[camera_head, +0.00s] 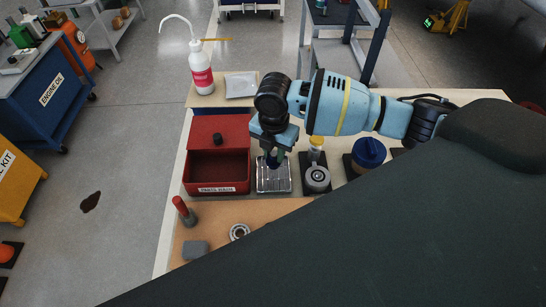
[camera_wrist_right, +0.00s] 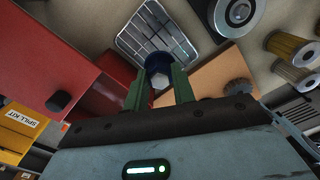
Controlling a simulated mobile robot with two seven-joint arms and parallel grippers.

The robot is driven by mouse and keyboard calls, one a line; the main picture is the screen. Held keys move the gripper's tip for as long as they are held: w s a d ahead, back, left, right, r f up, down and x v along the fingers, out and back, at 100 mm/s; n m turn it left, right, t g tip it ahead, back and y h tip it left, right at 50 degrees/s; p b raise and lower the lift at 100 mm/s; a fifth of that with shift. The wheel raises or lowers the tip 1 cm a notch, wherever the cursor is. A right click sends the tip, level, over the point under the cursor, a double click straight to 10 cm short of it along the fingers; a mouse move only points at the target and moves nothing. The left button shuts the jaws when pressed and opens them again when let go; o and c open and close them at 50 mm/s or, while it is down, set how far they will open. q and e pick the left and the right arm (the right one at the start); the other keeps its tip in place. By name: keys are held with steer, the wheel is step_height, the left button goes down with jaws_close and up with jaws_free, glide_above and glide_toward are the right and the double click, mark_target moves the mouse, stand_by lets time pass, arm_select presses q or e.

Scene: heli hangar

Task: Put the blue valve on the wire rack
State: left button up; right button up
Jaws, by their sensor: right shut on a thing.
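My right gripper (camera_head: 272,157) points down over the workbench, shut on the blue valve (camera_wrist_right: 160,64). In the right wrist view the valve's dark blue round body sits between the two green fingers, with a pale end facing the camera. In the head view the valve is mostly hidden by the fingers. The wire rack (camera_head: 273,184) is a silver grid tray just below the gripper. The rack also shows beyond the valve in the right wrist view (camera_wrist_right: 150,27). I cannot tell whether the valve touches it. My left gripper is not in view.
A red parts-wash bin (camera_head: 217,187) stands directly left of the rack. A grey round part (camera_head: 317,178) stands close on its right, with a blue round item (camera_head: 368,152) further right. A red-handled tool (camera_head: 183,210) and a ring (camera_head: 239,232) are in front. A white bottle (camera_head: 201,75) stands behind.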

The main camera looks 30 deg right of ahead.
mark_target(273, 154)
steer(key=shift+w+f, duration=0.2)
steer(key=shift+f, duration=1.55)
steer(key=shift+f, duration=0.15)
steer(key=o, duration=0.9)
step_height(273, 154, up, 12)
steer(key=shift+r+p, duration=0.15)
steer(key=shift+p, duration=0.3)
